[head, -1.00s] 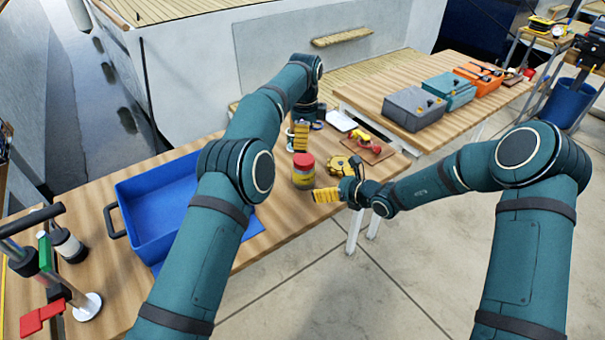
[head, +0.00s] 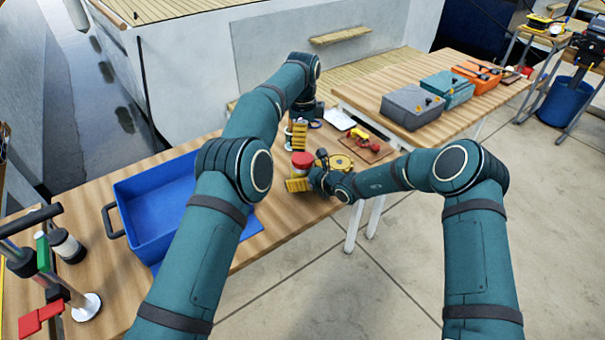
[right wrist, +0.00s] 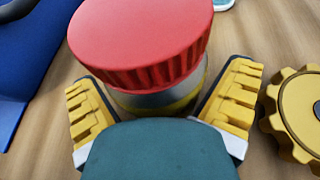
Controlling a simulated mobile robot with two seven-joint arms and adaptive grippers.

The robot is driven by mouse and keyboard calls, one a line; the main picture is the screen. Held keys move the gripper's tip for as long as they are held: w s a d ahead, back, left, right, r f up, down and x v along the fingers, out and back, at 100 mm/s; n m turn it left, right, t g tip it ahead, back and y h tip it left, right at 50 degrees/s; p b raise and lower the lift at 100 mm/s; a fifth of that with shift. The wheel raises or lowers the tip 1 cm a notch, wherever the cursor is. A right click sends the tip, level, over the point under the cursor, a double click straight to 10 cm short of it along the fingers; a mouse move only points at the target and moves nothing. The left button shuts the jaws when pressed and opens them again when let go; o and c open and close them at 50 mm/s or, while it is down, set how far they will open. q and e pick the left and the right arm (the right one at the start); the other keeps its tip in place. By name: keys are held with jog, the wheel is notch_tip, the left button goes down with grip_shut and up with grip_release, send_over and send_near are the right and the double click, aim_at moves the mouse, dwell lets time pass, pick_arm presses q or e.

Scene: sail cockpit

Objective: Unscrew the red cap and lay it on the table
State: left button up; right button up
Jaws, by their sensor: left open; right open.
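The red cap (head: 302,159) sits on top of a short yellow and grey jar that stands on the wooden table (head: 285,210). In the right wrist view the cap (right wrist: 140,40) is large, with a ribbed rim, and the jar (right wrist: 160,100) shows below it. My right gripper (head: 300,183) is open, low at the jar, with one yellow finger on each side of it; whether they touch it I cannot tell. My left gripper (head: 300,135) is open above and just behind the cap, apart from it, its fingers pointing down.
A blue bin (head: 150,232) stands on the table at left. A yellow gear-like wheel (right wrist: 298,110) lies close to the right finger. A board with red and yellow parts (head: 372,148) lies behind. The table's front edge is near the jar.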

aim_at(303, 158)
jog(key=shift+c, duration=0.3)
grip_shut()
pick_arm(q)
jog(key=m, duration=1.2)
jog(key=shift+m, duration=0.3)
jog(key=shift+f+m, duration=0.1)
jog(key=shift+m, duration=0.3)
jog(key=shift+f, duration=3.9)
